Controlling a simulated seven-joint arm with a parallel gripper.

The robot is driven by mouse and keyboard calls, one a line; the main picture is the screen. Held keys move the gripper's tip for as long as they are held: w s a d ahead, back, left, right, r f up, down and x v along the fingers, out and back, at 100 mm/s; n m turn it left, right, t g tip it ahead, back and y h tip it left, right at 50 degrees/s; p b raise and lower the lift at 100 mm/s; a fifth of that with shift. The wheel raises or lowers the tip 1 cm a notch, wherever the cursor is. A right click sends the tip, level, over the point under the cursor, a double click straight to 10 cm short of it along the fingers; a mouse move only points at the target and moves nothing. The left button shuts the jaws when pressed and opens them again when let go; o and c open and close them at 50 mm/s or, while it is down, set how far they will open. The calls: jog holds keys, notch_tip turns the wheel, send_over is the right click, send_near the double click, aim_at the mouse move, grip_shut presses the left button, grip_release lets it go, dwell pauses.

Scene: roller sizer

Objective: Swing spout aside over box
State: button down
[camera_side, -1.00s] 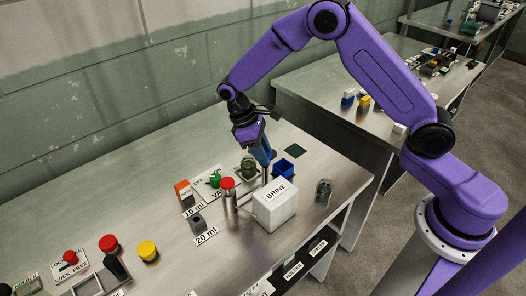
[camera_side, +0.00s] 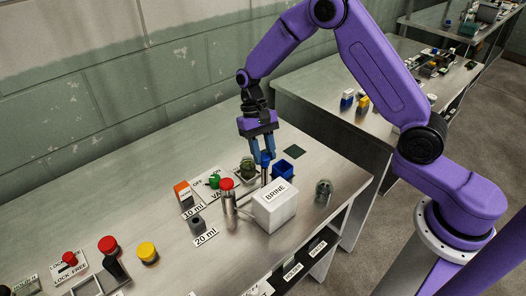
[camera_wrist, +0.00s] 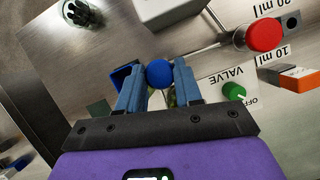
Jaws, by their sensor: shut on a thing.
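The spout is a thin metal arm (camera_wrist: 208,48) that runs from the red-capped metal post (camera_side: 228,198) to a thin upright stem (camera_side: 264,177) with a round blue knob (camera_wrist: 160,74) on top. My gripper (camera_side: 264,156) points down, its two blue fingers on either side of the knob, and it is shut on it. A small open blue box (camera_side: 283,169) stands just right of the stem. It shows partly behind a finger in the wrist view (camera_wrist: 120,73). The white BRINE box (camera_side: 275,208) stands in front of the stem.
A green valve handle (camera_side: 214,180) and an orange-topped block (camera_side: 183,192) are to the left. A dark round jar (camera_side: 247,167) is close behind the stem. A dark square (camera_side: 294,152) lies behind the blue box.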

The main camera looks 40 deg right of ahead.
jog(key=m+y, duration=0.1)
jog(key=m, duration=0.2)
jog(key=m+t+y, duration=0.1)
jog(key=m, duration=0.2)
jog(key=shift+d, duration=0.15)
jog(key=shift+m, duration=0.3)
jog(key=c, duration=0.8)
grip_release()
jog(key=v, duration=1.7)
jog(key=shift+s+d+r, duration=0.2)
jog(key=shift+d+r, duration=0.05)
jog(key=shift+d, duration=0.05)
